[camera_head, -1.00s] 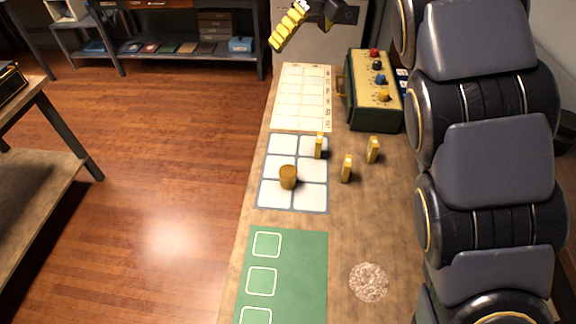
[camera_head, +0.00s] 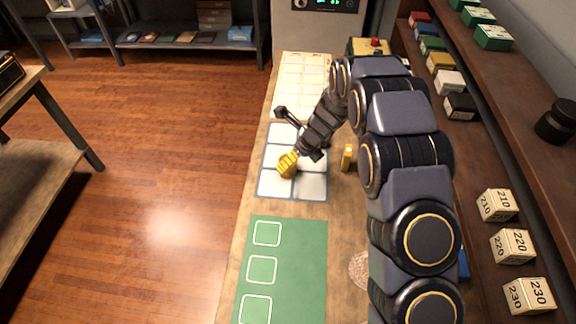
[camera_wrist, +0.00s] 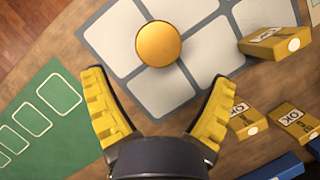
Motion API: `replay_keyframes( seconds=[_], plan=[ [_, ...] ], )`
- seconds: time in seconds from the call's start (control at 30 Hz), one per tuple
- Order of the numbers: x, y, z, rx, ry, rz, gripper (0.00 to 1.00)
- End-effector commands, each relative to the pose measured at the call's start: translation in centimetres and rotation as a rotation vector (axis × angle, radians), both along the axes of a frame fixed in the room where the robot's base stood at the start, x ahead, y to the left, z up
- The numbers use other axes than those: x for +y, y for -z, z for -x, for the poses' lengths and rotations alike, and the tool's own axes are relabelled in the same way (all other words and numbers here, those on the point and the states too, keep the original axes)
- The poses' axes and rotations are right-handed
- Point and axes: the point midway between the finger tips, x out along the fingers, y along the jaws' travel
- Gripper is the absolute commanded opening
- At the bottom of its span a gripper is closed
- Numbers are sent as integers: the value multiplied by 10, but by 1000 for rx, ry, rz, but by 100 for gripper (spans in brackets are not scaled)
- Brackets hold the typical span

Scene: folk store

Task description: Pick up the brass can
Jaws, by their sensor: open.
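The brass can (camera_wrist: 158,44) shows in the wrist view as a round golden top on a white-squared grid mat (camera_wrist: 110,30). My gripper (camera_wrist: 158,84) is open, with its yellow ribbed fingers spread wide. The can lies beyond the fingertips, centred between them. In the head view my gripper (camera_head: 288,163) is over the same mat (camera_head: 311,187). There it covers the can's place, and I cannot tell can from fingers.
Yellow blocks (camera_wrist: 275,43) lie right of the can, some marked OK; one block (camera_head: 347,157) stands beside my arm in the head view. A green mat (camera_head: 290,270) with outlined squares lies nearer. Numbered boxes (camera_head: 513,246) stand on the right shelf.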

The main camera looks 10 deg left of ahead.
Motion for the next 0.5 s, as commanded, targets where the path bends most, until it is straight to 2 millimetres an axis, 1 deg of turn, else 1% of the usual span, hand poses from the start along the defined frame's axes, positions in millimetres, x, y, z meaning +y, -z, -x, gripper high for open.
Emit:
replay_keyframes(
  seconds=[0.23, 0.4, 0.5],
  plan=[
    [7, 22, -7, -4, -2, 1, 86],
    [11, 31, -9, -4, -1, 1, 86],
    [16, 42, -11, -3, -1, 1, 86]
  ],
)
